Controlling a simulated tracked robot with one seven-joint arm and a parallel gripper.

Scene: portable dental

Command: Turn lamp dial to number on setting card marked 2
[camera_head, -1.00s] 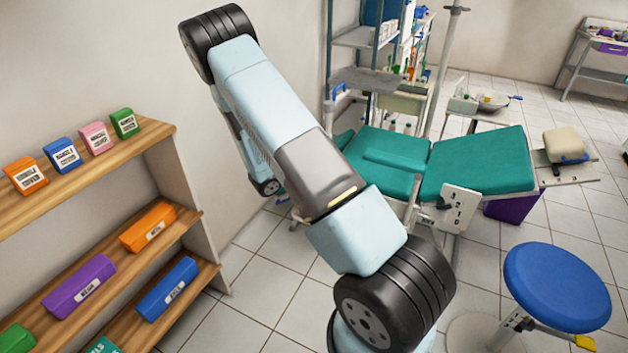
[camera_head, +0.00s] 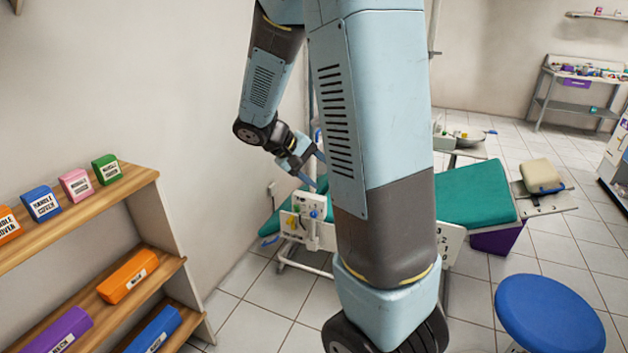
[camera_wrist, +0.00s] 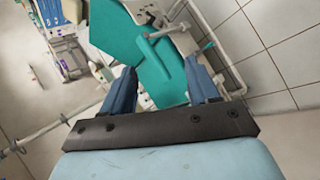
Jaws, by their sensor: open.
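My gripper (camera_head: 312,168) is open and empty, in front of the wall and just above a small white control box (camera_head: 302,206). The box carries a blue knob (camera_head: 315,214), and yellow and dark parts are on or beside it. I cannot tell whether the knob is the lamp dial. A white board with dark numbers (camera_head: 446,243) stands right of my arm by the green dental chair (camera_head: 475,194); my arm hides part of it. I cannot read a setting card marked 2. In the wrist view, my spread blue fingers (camera_wrist: 163,86) point towards the green chair, with nothing between them.
Wooden shelves (camera_head: 100,215) with coloured boxes stand at the left. A blue stool (camera_head: 548,312) is at the lower right. A workbench (camera_head: 580,85) stands far back right. Tiled floor is open between shelves and chair. My own arm blocks the centre of the head view.

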